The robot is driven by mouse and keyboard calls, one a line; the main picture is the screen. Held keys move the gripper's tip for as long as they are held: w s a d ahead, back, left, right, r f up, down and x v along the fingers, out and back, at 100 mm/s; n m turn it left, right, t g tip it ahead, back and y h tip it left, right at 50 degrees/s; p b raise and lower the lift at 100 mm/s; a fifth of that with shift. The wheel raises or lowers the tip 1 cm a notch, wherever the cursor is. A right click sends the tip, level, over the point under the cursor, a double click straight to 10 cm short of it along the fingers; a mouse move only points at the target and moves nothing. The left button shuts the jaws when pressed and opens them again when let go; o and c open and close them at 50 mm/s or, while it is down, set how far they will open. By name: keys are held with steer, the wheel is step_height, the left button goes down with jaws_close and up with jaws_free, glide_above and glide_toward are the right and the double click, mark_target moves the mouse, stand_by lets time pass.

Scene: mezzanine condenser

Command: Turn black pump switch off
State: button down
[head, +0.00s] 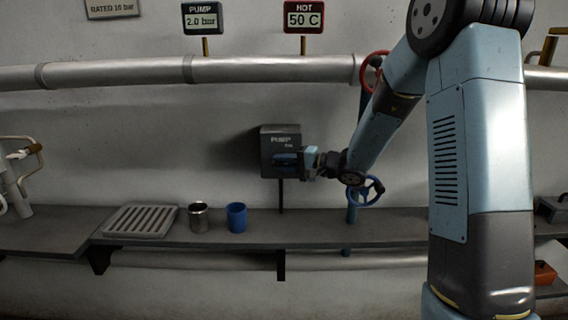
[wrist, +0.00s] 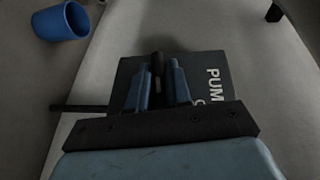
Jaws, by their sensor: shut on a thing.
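The dark grey pump switch box (head: 280,140), lettered PUMP, is fixed to the wall above the shelf. It also shows in the wrist view (wrist: 212,68). My gripper (head: 286,158) is at the front of the box. In the wrist view my gripper (wrist: 160,80) has its two blue fingers on either side of the dark switch lever (wrist: 158,64) and is shut on it. In the head view the lever is hidden by my gripper. Which way the lever is set cannot be told.
A steel cup (head: 199,218), a blue cup (head: 236,217) and a slatted grey tray (head: 141,220) stand on the shelf (head: 300,228). A blue valve wheel (head: 366,191) is under my forearm, with a red wheel (head: 374,70) above. The pump gauge (head: 202,18) reads 2.0 bar.

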steer(key=shift+d+f+m+t+y, duration=0.15)
steer(key=shift+f+m+t+y, duration=0.15)
steer(key=shift+y, duration=0.2)
steer(key=shift+s, duration=0.1)
steer(key=c, duration=1.1)
jaws_free()
steer(key=shift+c, duration=0.2)
steer(key=shift+r, duration=0.1)
steer(key=shift+r, duration=0.1)
